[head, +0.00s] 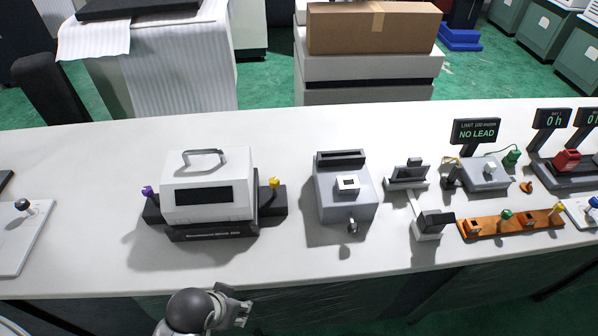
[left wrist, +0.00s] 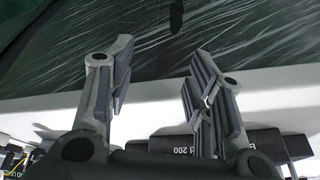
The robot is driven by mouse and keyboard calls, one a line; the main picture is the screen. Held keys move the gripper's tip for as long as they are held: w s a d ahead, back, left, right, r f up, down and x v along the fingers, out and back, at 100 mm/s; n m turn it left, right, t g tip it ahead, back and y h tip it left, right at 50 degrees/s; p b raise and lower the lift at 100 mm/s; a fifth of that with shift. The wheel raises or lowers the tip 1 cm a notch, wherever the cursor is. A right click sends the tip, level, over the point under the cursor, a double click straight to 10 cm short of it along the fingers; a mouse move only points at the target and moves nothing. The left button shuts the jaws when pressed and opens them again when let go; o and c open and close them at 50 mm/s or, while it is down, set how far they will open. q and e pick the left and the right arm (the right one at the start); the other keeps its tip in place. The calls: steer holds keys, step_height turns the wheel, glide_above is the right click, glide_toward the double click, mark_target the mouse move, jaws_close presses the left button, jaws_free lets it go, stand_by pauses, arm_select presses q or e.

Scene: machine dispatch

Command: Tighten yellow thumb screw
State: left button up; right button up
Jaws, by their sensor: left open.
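The yellow thumb screw (head: 274,183) sticks up on the dark base at the right side of the white machine with a handle (head: 207,165). A purple thumb screw (head: 148,192) is on the machine's left side. My left gripper (head: 240,300) is in front of the table's front edge, below the machine in the head view and well apart from the yellow screw. In the left wrist view its two fingers (left wrist: 160,78) are spread, with nothing between them. The machine's dark labelled base (left wrist: 190,146) shows upside down there. My right gripper is not in view.
A grey device (head: 345,190) stands to the right of the machine, with free white table (head: 300,165) between. A white board (head: 22,240) lies at left.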

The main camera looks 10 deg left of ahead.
arm_select(q)
steer(key=w+d+r+t, duration=0.1)
steer(key=w, duration=0.1)
steer(key=w+d+r, duration=0.1)
steer(key=w, duration=0.2)
steer(key=w+d+r+t, duration=0.1)
steer(key=w, duration=0.1)
steer(key=shift+w+r+t, duration=0.15)
steer(key=shift+r+t, duration=0.15)
steer(key=shift+r, duration=0.1)
steer(key=w+d+r+t+h, duration=0.5)
steer(key=w+d+r+t, duration=0.4)
steer(key=w+d+r, duration=0.8)
steer(key=d+r+m+g+h, duration=0.1)
steer(key=d+r+m+h, duration=0.6)
steer(key=d+r+h, duration=0.4)
steer(key=s+d+m+g+h, duration=0.3)
steer(key=s+d+m+g, duration=0.3)
steer(key=m+g, duration=0.35)
steer(key=n+g+y, duration=0.3)
steer(key=g+y, duration=0.2)
steer(key=y, duration=1.4)
glide_above(273, 180)
step_height(273, 180, down, 11)
step_height(273, 180, down, 9)
steer(key=p, duration=0.3)
steer(key=shift+s, duration=0.1)
steer(key=shift+f, duration=0.55)
